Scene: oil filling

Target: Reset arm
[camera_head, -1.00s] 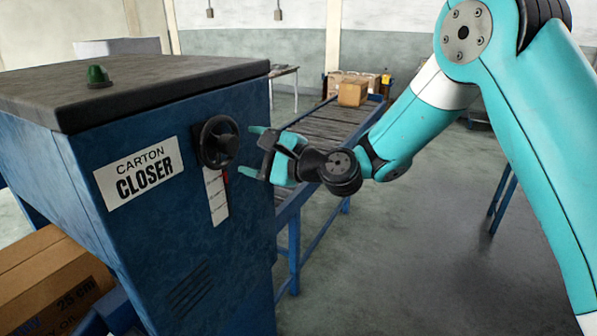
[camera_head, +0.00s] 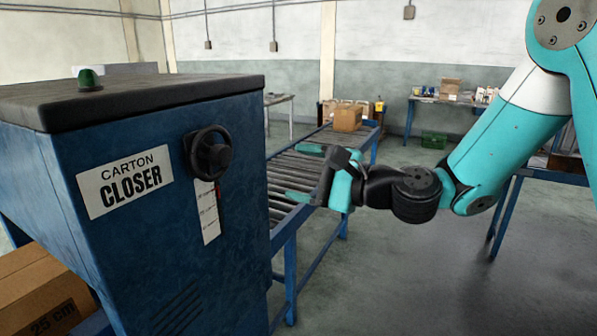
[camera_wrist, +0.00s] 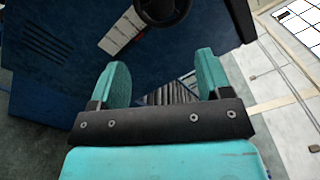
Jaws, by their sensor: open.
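My gripper (camera_head: 305,174) is open and empty, its two teal fingers pointing left toward the blue carton closer (camera_head: 150,220). It is held in the air to the right of the machine, apart from its black handwheel (camera_head: 208,152). A white scale strip with a red mark (camera_head: 207,212) hangs below the wheel. In the wrist view, my gripper (camera_wrist: 160,75) shows its fingers spread with nothing between them. The handwheel (camera_wrist: 162,8) and the white strip (camera_wrist: 122,30) show beyond the fingers, at the top.
A roller conveyor (camera_head: 285,165) runs behind my gripper, with a carton (camera_head: 347,118) at its far end. Another carton (camera_head: 40,290) lies at the lower left. A table with boxes (camera_head: 440,100) stands at the back right. The floor in front right is clear.

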